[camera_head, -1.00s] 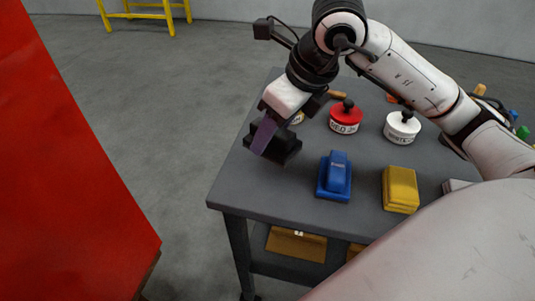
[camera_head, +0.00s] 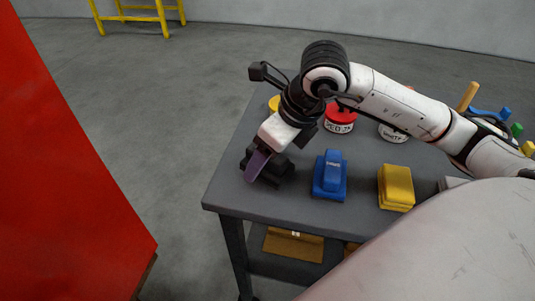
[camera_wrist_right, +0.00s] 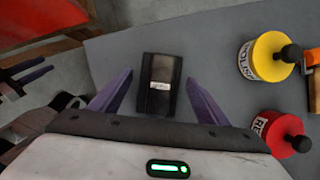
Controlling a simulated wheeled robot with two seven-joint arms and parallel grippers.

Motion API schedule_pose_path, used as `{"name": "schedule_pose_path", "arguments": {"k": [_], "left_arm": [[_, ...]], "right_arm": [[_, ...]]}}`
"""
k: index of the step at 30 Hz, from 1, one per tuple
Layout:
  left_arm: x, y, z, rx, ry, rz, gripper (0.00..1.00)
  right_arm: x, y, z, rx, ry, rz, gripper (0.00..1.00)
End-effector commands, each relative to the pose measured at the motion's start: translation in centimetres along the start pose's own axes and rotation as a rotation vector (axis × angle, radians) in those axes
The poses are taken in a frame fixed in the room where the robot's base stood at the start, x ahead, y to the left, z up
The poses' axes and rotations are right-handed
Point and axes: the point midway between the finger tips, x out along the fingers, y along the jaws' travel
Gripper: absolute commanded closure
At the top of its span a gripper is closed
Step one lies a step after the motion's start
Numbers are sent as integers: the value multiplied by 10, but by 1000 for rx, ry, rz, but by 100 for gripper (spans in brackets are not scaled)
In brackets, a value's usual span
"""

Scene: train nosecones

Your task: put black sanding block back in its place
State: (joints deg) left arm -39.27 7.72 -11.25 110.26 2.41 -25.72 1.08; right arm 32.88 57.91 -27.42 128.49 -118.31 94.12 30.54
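The black sanding block (camera_head: 280,176) is at the near left corner of the grey table, left of the blue block (camera_head: 330,178). My right gripper (camera_head: 256,168) is above it, with one purple finger hiding part of it. In the right wrist view the black block (camera_wrist_right: 160,88) lies between the two spread purple fingers of my right gripper (camera_wrist_right: 158,98), with a gap on each side. My right gripper is open. Part of my left gripper (camera_wrist_right: 30,74) shows at the left edge of the wrist view; its opening is unclear.
A yellow block (camera_head: 396,187) sits right of the blue one. Behind are a red-lidded pot (camera_head: 340,118), a white pot (camera_head: 393,133) and a yellow-lidded pot (camera_wrist_right: 268,57). A red panel (camera_head: 60,180) stands at left. The table's left edge is close to the black block.

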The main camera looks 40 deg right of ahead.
Motion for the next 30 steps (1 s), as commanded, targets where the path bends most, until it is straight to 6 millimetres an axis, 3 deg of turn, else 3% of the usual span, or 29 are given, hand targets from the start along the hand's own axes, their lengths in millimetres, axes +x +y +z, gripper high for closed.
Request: {"name": "schedule_pose_path", "arguments": {"k": [8, 21, 30], "left_arm": [[0, -1, -3, 0, 4, -1, 69], [-3, -2, -5, -3, 4, -3, 69], [-5, -2, -2, -5, -2, -5, 69]], "right_arm": [[-10, 0, 1, 0, -3, 0, 31], [-97, -1, 1, -1, -4, -3, 31], [-120, 0, 0, 0, -1, 1, 31]]}}
